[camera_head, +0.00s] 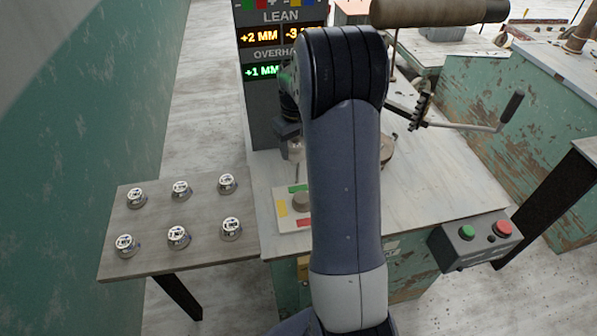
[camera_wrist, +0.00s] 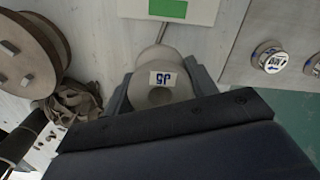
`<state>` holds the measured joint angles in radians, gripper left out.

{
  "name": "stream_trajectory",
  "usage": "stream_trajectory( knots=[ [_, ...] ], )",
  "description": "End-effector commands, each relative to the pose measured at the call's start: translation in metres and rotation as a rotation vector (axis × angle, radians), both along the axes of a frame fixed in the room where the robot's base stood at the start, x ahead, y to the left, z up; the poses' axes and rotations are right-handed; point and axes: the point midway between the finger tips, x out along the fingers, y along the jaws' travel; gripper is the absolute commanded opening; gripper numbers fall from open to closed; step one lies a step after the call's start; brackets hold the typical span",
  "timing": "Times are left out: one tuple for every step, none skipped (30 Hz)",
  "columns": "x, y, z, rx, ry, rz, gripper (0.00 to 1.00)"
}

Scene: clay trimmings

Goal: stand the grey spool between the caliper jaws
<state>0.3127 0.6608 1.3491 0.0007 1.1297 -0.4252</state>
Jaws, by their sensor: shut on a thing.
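My gripper (camera_wrist: 160,100) is shut on a grey round piece, which looks like the grey spool (camera_wrist: 157,96), with a white label marked in blue on its end. A second pale round shape (camera_wrist: 155,58) shows just beyond it in the wrist view, with a thin rod running from it toward a plate. In the head view my arm covers much of the bench; the gripper (camera_head: 290,130) is partly visible beside the display, and a pale piece (camera_head: 297,149) shows below it. I cannot make out the caliper jaws clearly.
A display (camera_head: 268,70) reads lean and overhang. A plate (camera_head: 284,222) with coloured marks carries a grey disc. Several labelled round pieces stand on the left side table (camera_head: 155,215). A button box (camera_head: 475,240) is front right. A brown drum (camera_wrist: 30,60) is near crumpled trimmings (camera_wrist: 72,102).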

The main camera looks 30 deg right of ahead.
Motion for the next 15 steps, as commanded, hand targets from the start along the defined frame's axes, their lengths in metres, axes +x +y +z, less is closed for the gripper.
stream_trajectory(
  knots=[
    [-0.001, 0.001, -0.011, 0.002, 0.004, 0.0, 0.24],
    [-0.001, 0.0, -0.017, 0.002, 0.004, 0.0, 0.24],
    [-0.001, 0.001, -0.024, 0.001, 0.005, 0.0, 0.24],
    [-0.001, 0.0, -0.029, 0.002, 0.003, 0.0, 0.24],
    [-0.001, 0.0, -0.033, 0.001, 0.003, 0.0, 0.24],
    [0.0, 0.0, -0.038, 0.001, 0.002, 0.0, 0.24],
    [0.0, 0.0, -0.041, 0.001, 0.001, 0.0, 0.24],
    [0.0, 0.0, -0.043, 0.0, 0.001, 0.0, 0.24],
    [0.0, 0.0, -0.045, 0.0, 0.001, 0.0, 0.24],
    [0.0, 0.0, -0.047, 0.0, 0.001, 0.0, 0.24],
    [0.0, 0.0, -0.049, 0.0, 0.0, 0.0, 0.24],
    [0.0, 0.0, -0.054, 0.001, 0.001, 0.0, 0.24],
    [-0.001, 0.0, -0.058, 0.001, 0.003, 0.0, 0.24],
    [-0.001, 0.0, -0.062, 0.002, 0.004, 0.0, 0.24],
    [0.0, 0.0, -0.068, 0.001, 0.003, 0.0, 0.24]
  ],
)
